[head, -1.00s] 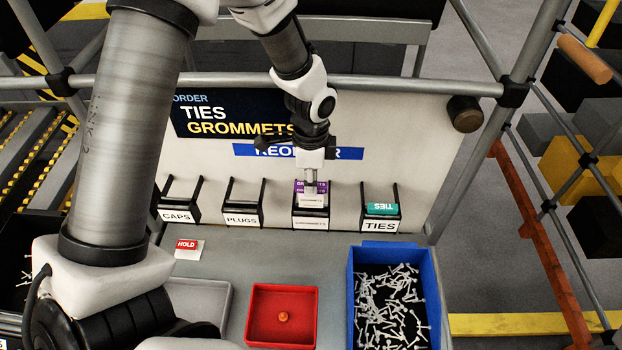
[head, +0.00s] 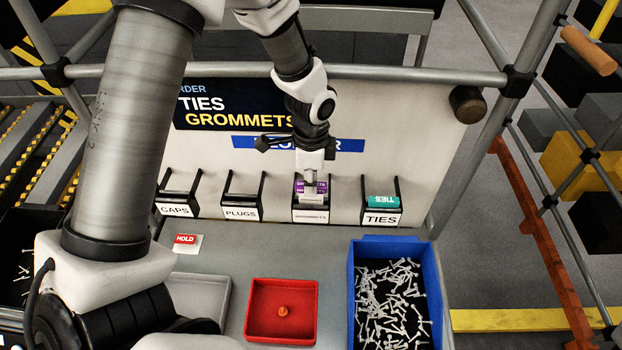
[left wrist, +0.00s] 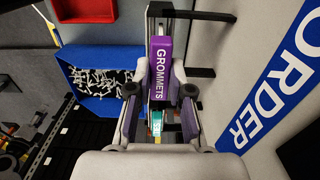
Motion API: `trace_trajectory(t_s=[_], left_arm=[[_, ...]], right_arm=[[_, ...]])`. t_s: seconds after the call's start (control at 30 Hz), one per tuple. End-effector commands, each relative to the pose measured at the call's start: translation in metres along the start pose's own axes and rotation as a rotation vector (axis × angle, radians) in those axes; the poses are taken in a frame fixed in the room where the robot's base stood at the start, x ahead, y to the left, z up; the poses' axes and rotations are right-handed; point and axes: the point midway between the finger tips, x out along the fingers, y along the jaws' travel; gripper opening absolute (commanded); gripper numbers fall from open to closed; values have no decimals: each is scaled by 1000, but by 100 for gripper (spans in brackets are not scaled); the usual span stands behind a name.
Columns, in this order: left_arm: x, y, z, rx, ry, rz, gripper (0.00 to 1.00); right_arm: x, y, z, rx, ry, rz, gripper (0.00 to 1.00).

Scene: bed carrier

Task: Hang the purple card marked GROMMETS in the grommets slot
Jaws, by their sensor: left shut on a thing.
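The purple GROMMETS card (head: 322,187) is at the grommets slot (head: 310,216), the third of the labelled slots on the back panel. My left gripper (head: 309,182) is shut on the card from above. The card's pale lower part sits between the slot's dark side arms, just above the white label. In the left wrist view the card (left wrist: 160,70) lies between the two fingers, its lettering readable and its far end inside the dark slot frame (left wrist: 190,14). Whether the card rests on the slot is hidden. My right gripper is not in view.
The ties slot (head: 381,218) at right holds a teal card (head: 382,202). The plugs (head: 240,213) and caps (head: 175,210) slots at left look empty. A red tray (head: 252,325), a blue bin (head: 437,280) of white ties and a HOLD card (head: 186,240) lie in front.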

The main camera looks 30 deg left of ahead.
Motion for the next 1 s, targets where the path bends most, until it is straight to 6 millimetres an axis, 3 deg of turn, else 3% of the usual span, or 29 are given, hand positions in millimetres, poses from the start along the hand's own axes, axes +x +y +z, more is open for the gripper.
trace_trajectory(t_s=[1.0], left_arm=[[26, 0, 0, 1, 0, 0, 0]], right_arm=[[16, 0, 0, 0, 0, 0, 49]])
